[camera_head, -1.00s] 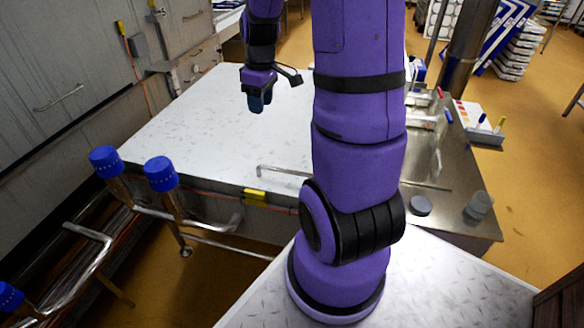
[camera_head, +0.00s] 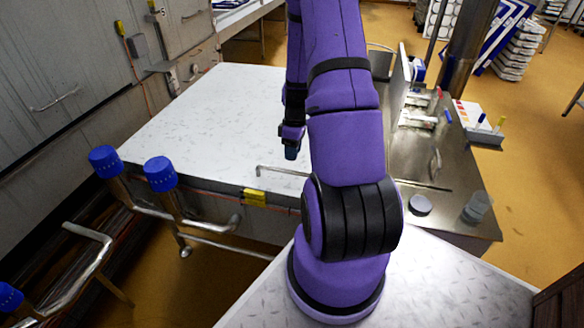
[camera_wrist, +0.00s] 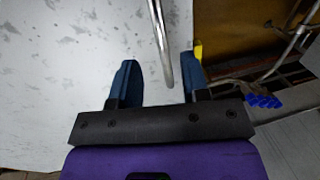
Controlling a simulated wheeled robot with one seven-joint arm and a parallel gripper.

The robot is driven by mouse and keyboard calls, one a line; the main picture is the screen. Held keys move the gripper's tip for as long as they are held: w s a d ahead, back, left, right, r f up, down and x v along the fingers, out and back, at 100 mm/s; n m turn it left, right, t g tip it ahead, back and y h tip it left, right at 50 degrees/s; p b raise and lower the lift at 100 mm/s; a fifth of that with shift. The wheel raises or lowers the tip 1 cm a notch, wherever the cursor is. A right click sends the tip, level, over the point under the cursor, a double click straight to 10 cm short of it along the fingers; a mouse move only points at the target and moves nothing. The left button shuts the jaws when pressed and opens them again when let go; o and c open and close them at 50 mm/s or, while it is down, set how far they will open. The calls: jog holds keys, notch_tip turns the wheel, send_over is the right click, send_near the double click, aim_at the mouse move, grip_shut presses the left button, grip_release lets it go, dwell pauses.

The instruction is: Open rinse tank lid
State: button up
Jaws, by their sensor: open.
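The rinse tank lid (camera_head: 195,120) is a large pale flat panel with grey specks, lying flat and closed in the head view. A thin metal bar handle (camera_head: 280,170) runs along its near edge. My gripper (camera_head: 291,152) hangs above the lid close to this handle. In the wrist view my gripper (camera_wrist: 160,80) is open with two dark blue fingers. The handle also shows there (camera_wrist: 160,45), reaching down between the fingertips, nearer the right one. The lid (camera_wrist: 70,60) fills the left side of the wrist view. I cannot tell whether a finger touches the handle.
Blue-capped pipes (camera_head: 160,174) rise at the near left of the tank. A yellow tag (camera_head: 255,198) sits on the tank's front edge. A steel worktop (camera_head: 440,175) with small items stands right of my arm. Grey cabinets (camera_head: 70,60) line the left.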

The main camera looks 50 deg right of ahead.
jog(key=shift+s+a+f, duration=0.1)
jog(key=shift+a+f, duration=0.1)
jog(key=shift+f, duration=0.8)
jog(key=shift+s+a+f, duration=0.1)
jog(key=shift+a+f, duration=0.1)
jog(key=shift+f, duration=0.85)
jog(key=shift+a+f, duration=0.2)
jog(key=shift+f, duration=0.8)
grip_shut()
